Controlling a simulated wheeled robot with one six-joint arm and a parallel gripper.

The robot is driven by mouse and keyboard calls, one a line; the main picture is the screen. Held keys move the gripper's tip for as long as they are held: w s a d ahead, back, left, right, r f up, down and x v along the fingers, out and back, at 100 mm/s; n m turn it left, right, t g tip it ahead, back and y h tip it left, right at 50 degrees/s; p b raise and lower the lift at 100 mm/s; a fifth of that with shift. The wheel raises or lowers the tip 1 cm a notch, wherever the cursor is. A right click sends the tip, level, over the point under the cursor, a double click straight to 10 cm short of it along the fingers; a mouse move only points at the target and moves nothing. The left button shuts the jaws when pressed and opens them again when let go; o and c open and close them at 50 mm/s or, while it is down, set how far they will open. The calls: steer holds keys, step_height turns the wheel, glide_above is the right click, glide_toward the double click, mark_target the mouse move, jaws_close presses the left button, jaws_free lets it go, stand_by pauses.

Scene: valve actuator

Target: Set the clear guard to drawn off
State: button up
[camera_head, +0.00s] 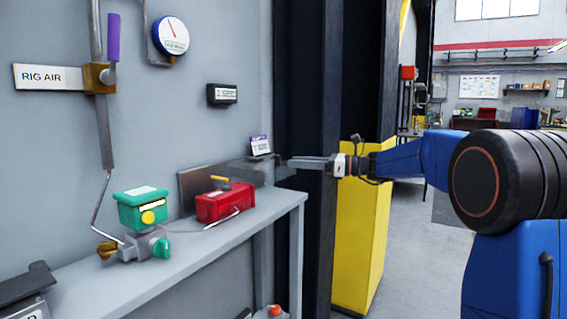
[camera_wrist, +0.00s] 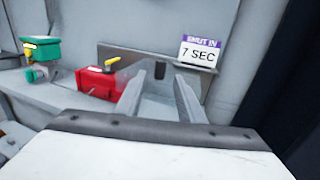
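The clear guard (camera_head: 258,172) is a faint see-through piece at the right end of the red actuator (camera_head: 222,204), in front of a grey metal plate (camera_head: 190,190). Its edges are hard to make out. My gripper (camera_head: 290,162) comes in level from the right, with its fingertips close to the guard's right end. In the wrist view my gripper (camera_wrist: 161,84) shows its two fingers apart, with the plate (camera_wrist: 120,60) behind them. The red actuator (camera_wrist: 97,82) is left of the fingers, with a yellow lever on top. I cannot tell whether the fingertips touch the guard.
A green-topped valve (camera_head: 143,212) stands left on the grey shelf (camera_head: 200,255). A small "SHUT IN 7 SEC" card (camera_wrist: 199,52) stands above the plate. A dark column and yellow post (camera_head: 360,235) are right of the shelf. Open floor lies further right.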

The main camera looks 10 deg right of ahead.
steer(key=v, duration=0.6)
steer(key=shift+s, duration=0.1)
steer(key=s+a+f+n+g+h, duration=0.1)
steer(key=s+a+f+n+h, duration=0.2)
steer(key=s, duration=0.5)
steer(key=s+f+n+g+h, duration=0.1)
steer(key=s+f+n+h, duration=0.15)
steer(key=s+f, duration=0.45)
steer(key=s+a+f+n+g+h, duration=0.1)
steer(key=s+a+f+n+h, duration=0.2)
steer(key=s, duration=0.6)
steer(key=s+d+f+n+h, duration=0.4)
steer(key=s+d+f+n, duration=0.3)
steer(key=s, duration=0.4)
steer(key=s+d+f+n+h, duration=0.4)
steer(key=s+d+f+n, duration=0.3)
steer(key=s+f, duration=0.3)
steer(key=shift+s+t, duration=0.4)
steer(key=shift+s, duration=0.45)
